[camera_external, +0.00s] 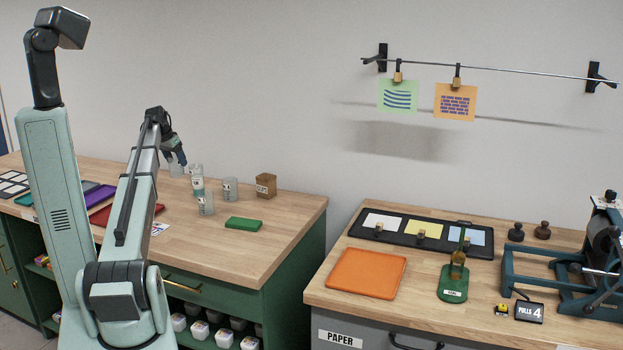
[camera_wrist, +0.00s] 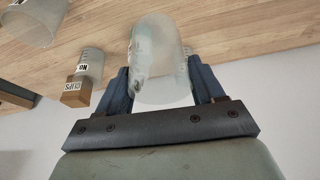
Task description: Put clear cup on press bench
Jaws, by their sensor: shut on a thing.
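My gripper (camera_wrist: 162,90) is shut on a clear cup (camera_wrist: 160,55), which sits between its two blue-grey fingers in the wrist view. In the external view my gripper (camera_external: 176,160) is over the back of the left wooden bench, and the held clear cup (camera_external: 176,170) shows faintly below it. I cannot tell whether the cup touches the bench top. The press bench (camera_external: 415,291) is the separate wooden-topped bench at the right, with a blue press (camera_external: 588,262) at its right end.
On the left bench, several marked containers (camera_external: 206,206) stand near my gripper, with a brown clips box (camera_external: 266,185) and a green block (camera_external: 243,223). The press bench holds an orange tray (camera_external: 367,272), a green stand (camera_external: 454,284) and a black panel (camera_external: 385,236). A gap separates the benches.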

